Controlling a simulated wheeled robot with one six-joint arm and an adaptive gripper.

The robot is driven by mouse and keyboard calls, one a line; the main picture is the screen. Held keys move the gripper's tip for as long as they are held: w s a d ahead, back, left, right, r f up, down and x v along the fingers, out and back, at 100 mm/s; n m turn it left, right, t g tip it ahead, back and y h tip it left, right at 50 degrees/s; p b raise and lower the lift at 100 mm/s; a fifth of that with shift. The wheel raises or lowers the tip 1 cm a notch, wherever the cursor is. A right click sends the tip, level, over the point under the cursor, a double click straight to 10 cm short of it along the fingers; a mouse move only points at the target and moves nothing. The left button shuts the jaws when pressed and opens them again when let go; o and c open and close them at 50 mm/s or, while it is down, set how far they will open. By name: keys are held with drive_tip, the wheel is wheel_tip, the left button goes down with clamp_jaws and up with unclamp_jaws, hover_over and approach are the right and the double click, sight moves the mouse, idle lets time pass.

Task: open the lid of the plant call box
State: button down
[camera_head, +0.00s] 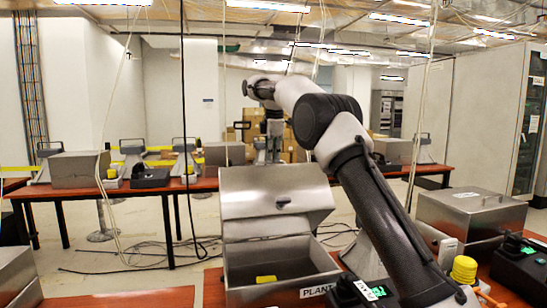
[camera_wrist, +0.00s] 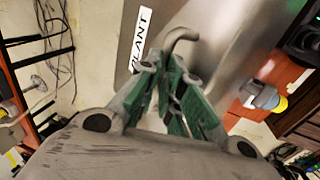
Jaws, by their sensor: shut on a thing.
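The plant call box (camera_head: 285,262) is a steel box in the front middle of the head view, with a "PLANT" label on its front. Its lid (camera_head: 250,192) stands raised over the back, and the inside shows, with a small yellow thing (camera_head: 266,279) in it. My arm reaches over from the right, and its end goes down behind the lid's upper edge, where the gripper is mostly hidden. In the wrist view my gripper (camera_wrist: 178,72) has its green-padded fingers closed on a curved metal handle (camera_wrist: 183,36), beside the steel surface (camera_wrist: 235,40) and a "PLANT" label (camera_wrist: 143,36).
Another steel box (camera_head: 472,212) stands closed at the right, near a yellow knob (camera_head: 464,269) and dark phone sets (camera_head: 522,256). A hanging cable (camera_head: 183,120) runs down left of the box. Tables with more boxes stand behind, with cables on the floor.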

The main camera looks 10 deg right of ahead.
drive_tip(key=shift+f, duration=0.6)
drive_tip(key=c, duration=1.5)
unclamp_jaws()
drive_tip(key=shift+w+f, duration=0.15)
drive_tip(key=shift+w, duration=0.1)
drive_tip(key=shift+s+r, duration=0.1)
drive_tip(key=shift+r, duration=0.15)
drive_tip(key=v, duration=0.7)
drive_tip(key=shift+r, duration=0.25)
